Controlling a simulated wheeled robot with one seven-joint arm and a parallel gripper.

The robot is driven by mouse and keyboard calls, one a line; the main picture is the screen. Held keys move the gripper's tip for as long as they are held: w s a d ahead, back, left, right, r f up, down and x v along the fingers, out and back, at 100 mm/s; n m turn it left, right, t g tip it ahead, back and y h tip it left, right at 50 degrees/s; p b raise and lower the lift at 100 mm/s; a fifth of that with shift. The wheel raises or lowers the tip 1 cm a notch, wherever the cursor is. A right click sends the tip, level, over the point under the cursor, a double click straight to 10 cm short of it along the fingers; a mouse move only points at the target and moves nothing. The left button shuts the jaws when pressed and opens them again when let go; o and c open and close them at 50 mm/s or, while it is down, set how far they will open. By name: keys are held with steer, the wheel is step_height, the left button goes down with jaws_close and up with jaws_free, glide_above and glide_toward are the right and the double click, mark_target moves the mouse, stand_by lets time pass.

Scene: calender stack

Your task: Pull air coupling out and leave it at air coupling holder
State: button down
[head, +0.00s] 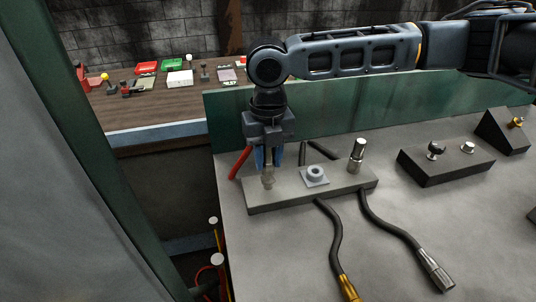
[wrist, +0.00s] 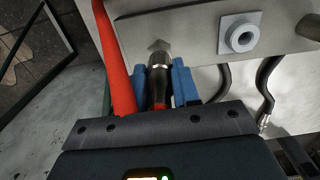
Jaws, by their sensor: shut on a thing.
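The air coupling (wrist: 159,72), a dark cylinder with a metal collar, stands at the left end of the grey block (head: 343,185). Its lower end meets a hex fitting (wrist: 158,46) there; the joint is too small to judge. My gripper (head: 268,163) points down with its blue fingers shut on the coupling, one on each side; they also show in the wrist view (wrist: 160,86). A pale square plate with a round ring (head: 315,175), which may be the holder, sits mid-block and also shows in the wrist view (wrist: 240,36). Its ring is empty.
A metal post (head: 357,153) stands at the block's right end. A red hose (head: 239,162) rises close left of my gripper. Two dark hoses with brass (head: 347,287) and silver (head: 436,272) ends lie in front. A dark block with knobs (head: 445,163) is to the right.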

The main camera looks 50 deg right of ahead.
steer(key=shift+f+b, duration=0.4)
steer(key=shift+f, duration=0.5)
steer(key=c, duration=0.7)
jaws_free()
steer(key=shift+c, duration=0.2)
steer(key=shift+o, duration=0.3)
steer(key=shift+o, duration=1.2)
steer(key=shift+r, duration=0.15)
steer(key=shift+r+p, duration=3.05)
steer(key=shift+r, duration=0.4)
steer(key=shift+f, duration=0.1)
